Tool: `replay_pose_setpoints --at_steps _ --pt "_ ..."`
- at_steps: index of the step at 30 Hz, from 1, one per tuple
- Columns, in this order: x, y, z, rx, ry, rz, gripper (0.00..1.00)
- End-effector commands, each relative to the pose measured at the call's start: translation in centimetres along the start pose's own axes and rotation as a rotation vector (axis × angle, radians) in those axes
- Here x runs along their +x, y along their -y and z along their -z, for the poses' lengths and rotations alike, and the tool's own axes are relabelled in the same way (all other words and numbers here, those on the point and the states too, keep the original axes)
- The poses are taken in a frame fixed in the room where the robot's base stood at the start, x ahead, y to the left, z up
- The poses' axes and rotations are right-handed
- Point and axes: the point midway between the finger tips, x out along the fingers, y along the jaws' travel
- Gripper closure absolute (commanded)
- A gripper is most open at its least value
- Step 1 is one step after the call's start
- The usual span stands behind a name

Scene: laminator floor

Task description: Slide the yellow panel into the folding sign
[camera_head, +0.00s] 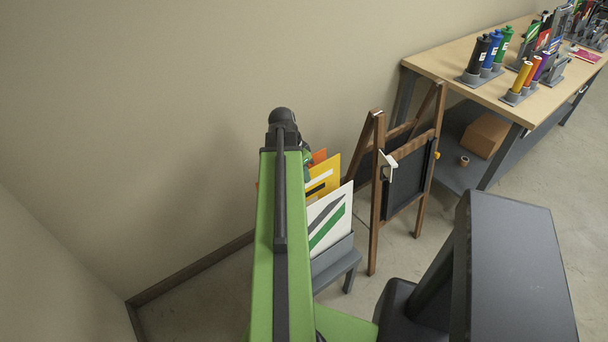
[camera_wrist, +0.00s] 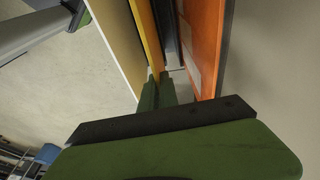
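The yellow panel (camera_head: 331,172) stands upright in a grey rack (camera_head: 340,264), between a white panel with a green stripe (camera_head: 330,222) and an orange panel (camera_head: 319,156). The folding sign (camera_head: 376,215) is a brown wooden A-frame with a dark board, standing open to the right of the rack. In the wrist view, the green fingers of my gripper (camera_wrist: 157,92) are close together at the edge of the yellow panel (camera_wrist: 149,38). I cannot tell whether they grip it.
In the wrist view the orange panel (camera_wrist: 206,45) is close to the right of my fingers. A workbench (camera_head: 441,65) with colored bottles stands at the right, with a cardboard box (camera_head: 484,135) on its lower shelf. The wall is close behind the rack.

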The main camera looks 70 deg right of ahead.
Motion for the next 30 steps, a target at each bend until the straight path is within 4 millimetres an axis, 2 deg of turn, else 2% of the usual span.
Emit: replay_pose_setpoints --at_steps 1,16,25,30 --pt "0.7 0.0 -0.2 0.0 0.0 0.0 1.0" --pt "4.1 0.0 -1.0 0.0 0.0 0.0 1.0" --pt "4.2 0.0 -1.1 0.0 0.0 0.0 1.0" --pt "4.2 0.0 -1.1 0.0 0.0 0.0 0.76"
